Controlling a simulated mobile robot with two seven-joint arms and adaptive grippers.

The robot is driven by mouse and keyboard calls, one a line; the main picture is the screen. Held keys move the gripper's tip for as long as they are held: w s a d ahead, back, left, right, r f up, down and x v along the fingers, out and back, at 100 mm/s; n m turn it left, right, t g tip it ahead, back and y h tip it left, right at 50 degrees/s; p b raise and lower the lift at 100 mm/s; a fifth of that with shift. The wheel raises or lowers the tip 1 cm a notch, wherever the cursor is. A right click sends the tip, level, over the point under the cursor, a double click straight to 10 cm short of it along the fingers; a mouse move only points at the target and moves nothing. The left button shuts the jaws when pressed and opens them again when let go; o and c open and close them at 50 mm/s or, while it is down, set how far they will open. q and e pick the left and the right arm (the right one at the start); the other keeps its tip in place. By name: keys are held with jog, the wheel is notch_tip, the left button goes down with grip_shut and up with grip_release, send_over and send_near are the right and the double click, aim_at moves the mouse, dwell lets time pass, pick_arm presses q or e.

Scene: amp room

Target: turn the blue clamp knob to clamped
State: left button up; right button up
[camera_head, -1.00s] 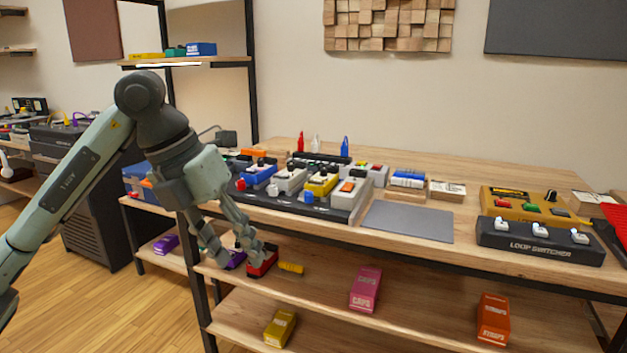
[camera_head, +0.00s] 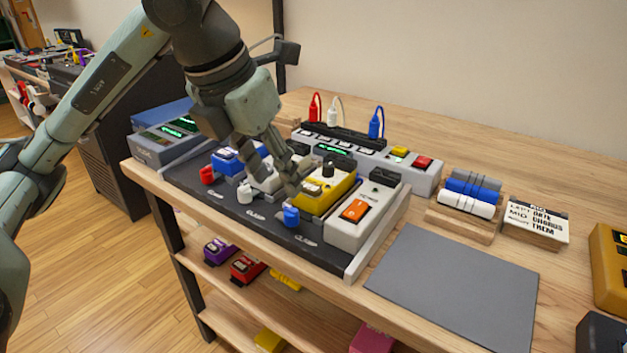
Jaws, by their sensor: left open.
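The blue clamp knob (camera_head: 291,216) stands on the front strip of the dark pedalboard (camera_head: 315,250), in front of the yellow pedal (camera_head: 326,195). It is the rightmost of three knobs. Printed labels lie along the strip in front of the knobs; I cannot read the knob's setting. My left gripper (camera_head: 284,190) is open above the board, its fingers pointing down beside the yellow pedal and just behind the blue knob. It appears apart from the knob and partly hides the pedals behind it. My right gripper is out of view.
A red knob (camera_head: 207,176) and a white knob (camera_head: 244,194) stand to the left on the same strip. A white pedal with an orange switch (camera_head: 354,211) is close on the right. A grey mat (camera_head: 455,290) lies clear on the bench. Colored plugs (camera_head: 376,122) stand behind.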

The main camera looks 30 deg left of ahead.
aim_at(290, 208)
pick_arm(q)
jog(key=x, duration=0.6)
jog(key=shift+f+b, duration=0.25)
jog(key=shift+b, duration=0.1)
jog(key=shift+w+f, duration=0.3)
jog(key=shift+f, duration=0.2)
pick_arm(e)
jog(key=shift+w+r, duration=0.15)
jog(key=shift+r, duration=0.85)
pick_arm(q)
grip_shut()
